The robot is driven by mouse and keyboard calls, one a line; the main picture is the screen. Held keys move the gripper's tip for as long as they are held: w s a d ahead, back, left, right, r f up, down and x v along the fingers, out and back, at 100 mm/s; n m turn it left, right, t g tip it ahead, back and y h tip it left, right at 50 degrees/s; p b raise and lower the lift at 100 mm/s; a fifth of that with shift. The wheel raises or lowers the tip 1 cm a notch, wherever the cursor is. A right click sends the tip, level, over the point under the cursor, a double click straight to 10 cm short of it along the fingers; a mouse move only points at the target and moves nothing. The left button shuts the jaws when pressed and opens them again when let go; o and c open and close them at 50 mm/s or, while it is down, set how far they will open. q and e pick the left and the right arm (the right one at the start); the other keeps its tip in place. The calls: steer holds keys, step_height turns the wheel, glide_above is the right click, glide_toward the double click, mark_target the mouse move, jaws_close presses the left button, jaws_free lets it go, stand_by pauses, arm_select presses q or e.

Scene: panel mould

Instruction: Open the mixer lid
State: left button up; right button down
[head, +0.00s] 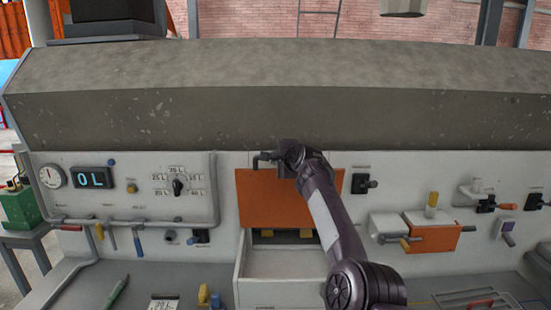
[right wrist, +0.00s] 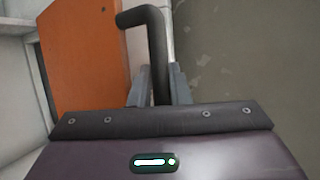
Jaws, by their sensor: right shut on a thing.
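An orange panel (head: 265,200), which looks like the mixer lid, stands at the middle of the white front wall, above an opening. It also shows in the right wrist view (right wrist: 85,60). A black bent handle (right wrist: 155,22) is at its top edge; its end also shows in the head view (head: 262,160). My right gripper (head: 291,152) is at this handle. In the right wrist view its two fingers (right wrist: 160,82) are shut around the handle bar. My arm hides part of the lid's right side. My left gripper is not in view.
A white open box (head: 245,262) sits below the lid, with yellow parts (head: 267,234) in the opening. A dial panel (head: 178,187) and pipes are on the left. A second orange panel (head: 437,238) and several valves are on the right. A long concrete-like ledge (head: 260,110) runs above.

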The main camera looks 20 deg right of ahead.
steer(key=c, duration=1.4)
jaws_free()
steer(key=shift+f, duration=0.2)
steer(key=shift+o, duration=0.2)
steer(key=b+v, duration=0.5)
steer(key=v, duration=0.2)
steer(key=shift+s+r, duration=0.2)
steer(key=shift+s, duration=0.1)
steer(key=shift+d, duration=0.1)
